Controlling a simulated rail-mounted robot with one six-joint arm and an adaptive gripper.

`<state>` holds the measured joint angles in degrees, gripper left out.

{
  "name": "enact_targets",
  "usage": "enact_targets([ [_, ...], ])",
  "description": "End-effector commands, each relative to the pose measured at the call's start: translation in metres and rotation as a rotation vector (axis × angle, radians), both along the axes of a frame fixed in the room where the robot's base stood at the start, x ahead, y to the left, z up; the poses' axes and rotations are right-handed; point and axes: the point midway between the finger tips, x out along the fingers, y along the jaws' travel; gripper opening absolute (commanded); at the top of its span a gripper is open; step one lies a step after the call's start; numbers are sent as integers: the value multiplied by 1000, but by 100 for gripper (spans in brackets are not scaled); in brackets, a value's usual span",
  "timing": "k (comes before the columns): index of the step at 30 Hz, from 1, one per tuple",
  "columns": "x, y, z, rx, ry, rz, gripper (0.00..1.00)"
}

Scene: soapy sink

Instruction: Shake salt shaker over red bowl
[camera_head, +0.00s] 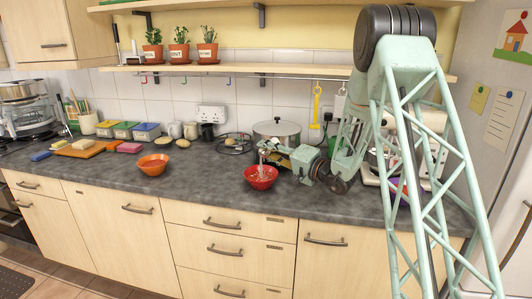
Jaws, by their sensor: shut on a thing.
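The red bowl (261,185) stands on the dark grey counter near its front edge, with something pale and reddish inside. My gripper (268,152) reaches in from the right and is just above and behind the bowl. It is shut on a small pale thing, seemingly the salt shaker (263,158), which is held over the bowl. The shaker is tiny in this view and partly covered by the gripper, so its exact tilt is hard to tell.
An orange bowl (153,168) stands to the left on the counter (205,175). A lidded pot (277,130) is behind my gripper. An orange cutting board (82,150) and several small containers are farther left. The counter between the two bowls is clear.

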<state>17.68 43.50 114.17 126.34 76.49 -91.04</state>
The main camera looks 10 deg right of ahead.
Motion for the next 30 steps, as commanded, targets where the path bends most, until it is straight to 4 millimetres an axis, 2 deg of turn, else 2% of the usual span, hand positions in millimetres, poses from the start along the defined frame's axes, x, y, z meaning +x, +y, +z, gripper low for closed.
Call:
enact_targets([
  [6,0,0,17,-1,-2,0,10],
  [14,0,0,25,-1,-1,0,10],
  [22,0,0,22,0,0,0,10],
  [30,0,0,0,1,1,0,10],
])
